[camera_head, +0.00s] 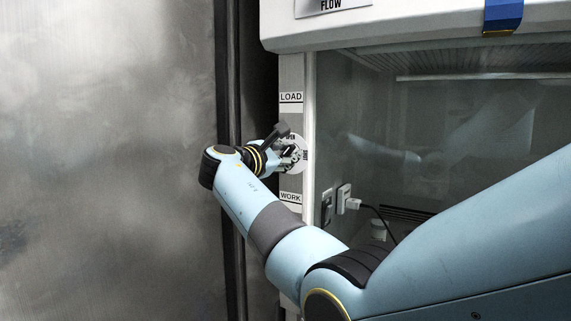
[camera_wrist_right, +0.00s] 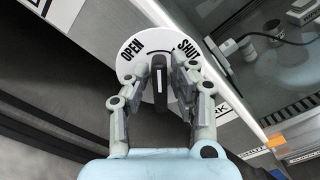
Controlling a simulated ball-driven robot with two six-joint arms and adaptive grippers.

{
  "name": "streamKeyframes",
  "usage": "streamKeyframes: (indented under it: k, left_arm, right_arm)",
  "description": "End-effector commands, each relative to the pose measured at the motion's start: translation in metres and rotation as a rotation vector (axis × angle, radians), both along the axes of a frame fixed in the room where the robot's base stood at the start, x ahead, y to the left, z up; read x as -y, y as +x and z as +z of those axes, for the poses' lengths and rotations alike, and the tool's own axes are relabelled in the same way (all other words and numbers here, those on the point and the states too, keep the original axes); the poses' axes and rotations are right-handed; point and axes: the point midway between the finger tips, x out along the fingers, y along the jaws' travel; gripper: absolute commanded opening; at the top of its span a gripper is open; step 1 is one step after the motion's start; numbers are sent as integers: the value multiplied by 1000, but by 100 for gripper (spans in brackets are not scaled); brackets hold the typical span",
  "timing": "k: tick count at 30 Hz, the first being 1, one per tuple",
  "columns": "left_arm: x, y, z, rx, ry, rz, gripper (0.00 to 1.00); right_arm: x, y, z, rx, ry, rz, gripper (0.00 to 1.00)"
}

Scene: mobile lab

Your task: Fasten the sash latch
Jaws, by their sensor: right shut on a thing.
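The sash latch is a round white dial (camera_head: 302,156) on the pale post left of the glass sash (camera_head: 440,140). In the right wrist view the dial (camera_wrist_right: 127,68) reads OPEN at upper left and SHUT at upper right. Its black handle (camera_wrist_right: 158,72) stands between my fingers, its far end lying between the two words. My right gripper (camera_head: 289,153) is at the dial, shut on the handle; its fingers (camera_wrist_right: 160,78) lie on both sides of it. They hide part of the dial. My left gripper is not in view.
LOAD (camera_head: 291,97) and WORK (camera_head: 290,197) labels mark the post above and below the dial. Behind the glass are a plug (camera_head: 346,199) and cable. A bare metal wall (camera_head: 105,150) fills the left.

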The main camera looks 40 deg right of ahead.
Motion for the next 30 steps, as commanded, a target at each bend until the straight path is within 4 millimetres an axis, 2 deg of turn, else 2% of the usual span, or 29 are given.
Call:
streamKeyframes:
  k: [1,18,30]
  left_arm:
    - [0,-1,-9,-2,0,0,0]
    - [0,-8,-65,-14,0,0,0]
    - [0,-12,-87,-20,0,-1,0]
  right_arm:
    - [0,0,-5,42,18,0,0]
    - [1,-2,-10,524,219,-1,0]
    - [1,-3,-9,733,306,0,0]
